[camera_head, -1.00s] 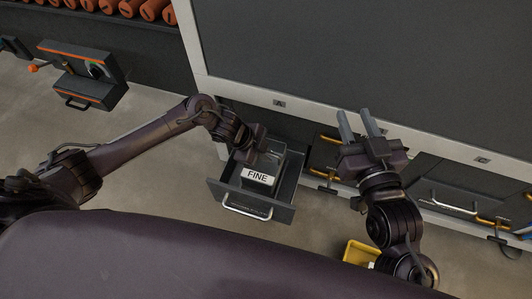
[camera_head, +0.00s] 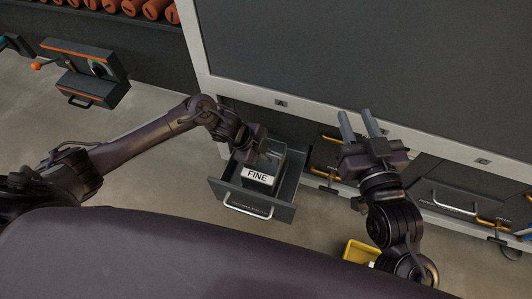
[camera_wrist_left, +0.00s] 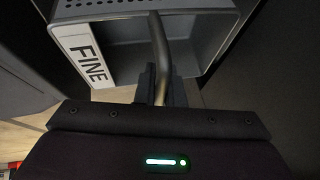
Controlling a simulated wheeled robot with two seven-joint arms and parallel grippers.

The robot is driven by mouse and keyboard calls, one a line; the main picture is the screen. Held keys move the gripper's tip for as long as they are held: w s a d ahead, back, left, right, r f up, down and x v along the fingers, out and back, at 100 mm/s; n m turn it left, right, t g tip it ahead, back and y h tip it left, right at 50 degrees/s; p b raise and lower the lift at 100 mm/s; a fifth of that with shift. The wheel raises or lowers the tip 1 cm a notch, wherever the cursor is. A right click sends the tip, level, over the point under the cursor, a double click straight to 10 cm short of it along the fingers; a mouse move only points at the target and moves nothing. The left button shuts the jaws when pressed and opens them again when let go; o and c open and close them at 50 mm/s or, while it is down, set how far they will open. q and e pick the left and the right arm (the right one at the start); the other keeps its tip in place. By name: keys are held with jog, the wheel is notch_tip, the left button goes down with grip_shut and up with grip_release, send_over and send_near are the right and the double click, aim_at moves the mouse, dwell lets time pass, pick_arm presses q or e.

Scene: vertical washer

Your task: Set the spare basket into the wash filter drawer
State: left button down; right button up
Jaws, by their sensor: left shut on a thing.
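The spare basket is a grey box with a white FINE label (camera_head: 257,176). In the head view it shows within the outline of the pulled-out dark drawer (camera_head: 284,212); I cannot tell whether it rests on the drawer floor. My left gripper (camera_head: 264,150) is above the basket. In the left wrist view my left gripper (camera_wrist_left: 155,84) is shut on the basket's curved metal handle (camera_wrist_left: 160,50), with the basket (camera_wrist_left: 205,50) beyond it. My right gripper (camera_head: 359,124) is open and empty, right of the drawer, in front of the washer.
The large grey washer body (camera_head: 370,60) stands behind the drawer. Yellow-handled dark panels (camera_head: 325,157) are right of it. A yellow bin (camera_head: 358,252) is low near my right arm. A dark box with orange trim (camera_head: 88,75) is at the left. Floor is free left of the drawer.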

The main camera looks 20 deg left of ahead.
aim_at(269, 169)
pick_arm(q)
jog(key=shift+f+b, duration=2.6)
jog(key=shift+f, duration=1.25)
jog(key=c, duration=1.5)
grip_release()
jog(key=shift+o, duration=0.2)
jog(key=p+v, duration=0.3)
jog(key=v, duration=0.4)
jog(key=shift+w, duration=0.1)
jog(key=shift+a+r, duration=0.2)
jog(key=shift+r, duration=0.1)
jog(key=shift+r, duration=0.1)
